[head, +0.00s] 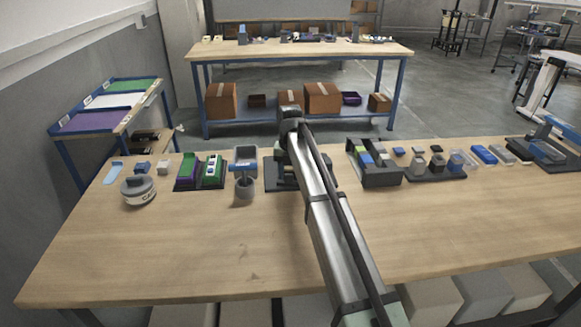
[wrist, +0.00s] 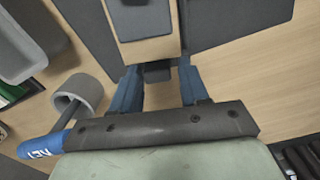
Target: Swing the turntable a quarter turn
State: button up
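My gripper (wrist: 160,74) shows in the wrist view with its two blue fingers apart. A gap shows between them, with a small dark block (wrist: 157,72) in it; I cannot tell whether they touch it. Beyond the fingers is a light wood-coloured part (wrist: 147,48) flanked by dark grey plates (wrist: 232,22). In the head view my arm hides the gripper and much of a dark base (head: 273,184) at the table's back middle. I cannot tell for sure which thing is the turntable. A round grey and white device (head: 138,191) stands at the left of the table, well apart from my gripper.
A grey cup (head: 244,187) with a blue-grey bin behind it stands close left of the dark base; the cup (wrist: 82,97) also shows in the wrist view. Green and purple trays (head: 199,172) are further left. A dark organiser (head: 374,164) stands right. The table's front is clear.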

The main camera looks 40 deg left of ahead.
jog(key=shift+d+f, duration=0.1)
jog(key=shift+d, duration=0.1)
jog(key=shift+w+a+r, duration=0.1)
jog(key=shift+a+r, duration=0.05)
jog(key=shift+r, duration=3.45)
